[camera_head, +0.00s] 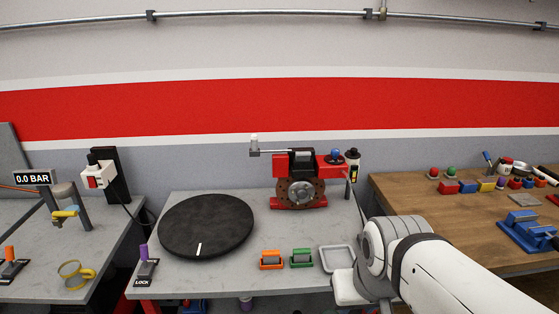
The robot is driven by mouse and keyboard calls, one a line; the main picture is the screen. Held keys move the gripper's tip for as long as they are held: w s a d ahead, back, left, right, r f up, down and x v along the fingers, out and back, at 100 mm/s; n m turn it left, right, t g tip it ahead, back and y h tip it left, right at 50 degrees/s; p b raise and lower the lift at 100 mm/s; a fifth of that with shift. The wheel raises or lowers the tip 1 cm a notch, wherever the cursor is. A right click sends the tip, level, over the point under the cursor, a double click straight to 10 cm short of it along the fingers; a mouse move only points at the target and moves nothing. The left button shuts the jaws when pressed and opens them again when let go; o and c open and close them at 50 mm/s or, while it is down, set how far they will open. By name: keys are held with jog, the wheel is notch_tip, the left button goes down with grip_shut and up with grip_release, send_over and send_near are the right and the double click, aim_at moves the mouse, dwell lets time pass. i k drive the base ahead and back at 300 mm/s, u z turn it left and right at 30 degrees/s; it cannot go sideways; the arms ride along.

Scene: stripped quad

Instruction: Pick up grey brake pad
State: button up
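I cannot tell for certain which thing is the grey brake pad. My white arm reaches in from the lower right and ends near the table's front edge. My gripper is not visible.
A black turntable (206,226) with a white mark fills the table's left part. A grey tray (337,258), seemingly empty, lies close to my arm. A purple-handled LOCK lever (146,268) stands front left. A wooden bench (420,205) with many small items is on the right.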

aim_at(299, 156)
jog(key=i, duration=1)
jog(key=u, duration=0.05)
